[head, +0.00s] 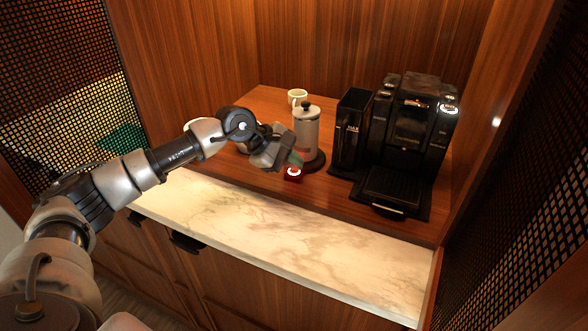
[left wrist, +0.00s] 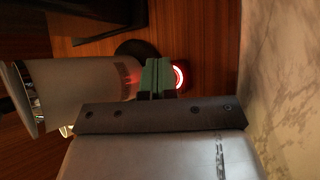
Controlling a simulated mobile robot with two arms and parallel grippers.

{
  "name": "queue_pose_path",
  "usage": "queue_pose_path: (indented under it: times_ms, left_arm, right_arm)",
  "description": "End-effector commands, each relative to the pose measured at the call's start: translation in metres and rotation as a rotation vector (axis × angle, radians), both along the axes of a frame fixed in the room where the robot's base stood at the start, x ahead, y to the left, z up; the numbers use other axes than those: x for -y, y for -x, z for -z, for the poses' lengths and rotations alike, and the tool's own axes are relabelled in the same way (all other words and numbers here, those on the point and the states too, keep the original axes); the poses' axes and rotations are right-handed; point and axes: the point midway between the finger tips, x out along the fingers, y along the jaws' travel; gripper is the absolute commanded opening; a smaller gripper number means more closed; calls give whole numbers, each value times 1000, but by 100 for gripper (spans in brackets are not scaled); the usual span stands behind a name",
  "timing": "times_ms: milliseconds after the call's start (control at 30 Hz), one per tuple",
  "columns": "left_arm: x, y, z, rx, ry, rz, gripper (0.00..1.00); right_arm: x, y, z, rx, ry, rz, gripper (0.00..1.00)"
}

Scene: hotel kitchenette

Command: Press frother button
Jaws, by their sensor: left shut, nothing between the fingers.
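In the left wrist view the frother (left wrist: 75,80) lies sideways, and the glowing button (left wrist: 179,76) is partly hidden by the fingertips (left wrist: 158,76). I cannot tell whether they touch it. My right gripper is not in view.
A black coffee machine (head: 408,135) and a slim black container (head: 350,130) stand to the right of the frother. A white mug (head: 297,97) stands behind it. The marble ledge (head: 300,245) in front is clear. Wooden walls close in the counter.

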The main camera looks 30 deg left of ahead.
Motion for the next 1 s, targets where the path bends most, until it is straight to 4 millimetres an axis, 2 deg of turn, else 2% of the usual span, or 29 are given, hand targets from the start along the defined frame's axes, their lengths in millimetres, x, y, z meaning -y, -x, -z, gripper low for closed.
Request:
queue_pose_path:
  times_ms: [300,667,1000]
  left_arm:
    - [0,0,-14,0,-1,1,0]
    - [0,0,-16,0,0,0,0]
    - [0,0,-46,0,0,0,0]
  right_arm:
    - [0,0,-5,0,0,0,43]
    - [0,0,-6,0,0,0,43]
    - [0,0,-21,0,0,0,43]
